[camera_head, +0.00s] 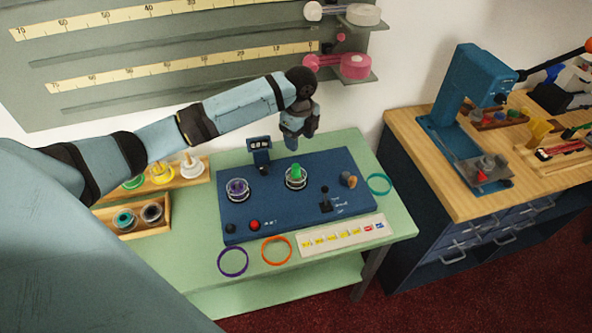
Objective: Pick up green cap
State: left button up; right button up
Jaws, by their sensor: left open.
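A green cap (296,171) stands upright on the blue console (265,211), inside a clear round holder. A second green item (133,182) lies in the wooden tray at the left; I cannot tell if it is a cap. My left gripper (292,145) hangs above the back edge of the console, just behind and above the green cap and apart from it. It is open and its jaws appear empty. My right gripper does not show.
A purple piece (236,188) sits in a similar holder on the console. A small display (260,145) rises at its back edge. A black lever (325,199) stands at front right. Purple (233,262), orange (276,251) and teal (379,184) rings lie on the green table (200,277).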

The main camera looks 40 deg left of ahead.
aim_at(296, 166)
pick_arm(q)
notch_tip(296, 166, down, 8)
jog(key=shift+r+p, duration=0.1)
jog(key=shift+p, duration=0.2)
jog(key=f, duration=0.2)
jog(key=a+f+p, duration=0.1)
jog(key=f, duration=0.1)
jog(key=shift+a+f, duration=0.15)
jog(key=shift+f, duration=0.6)
grip_shut()
jog(key=shift+r, duration=0.1)
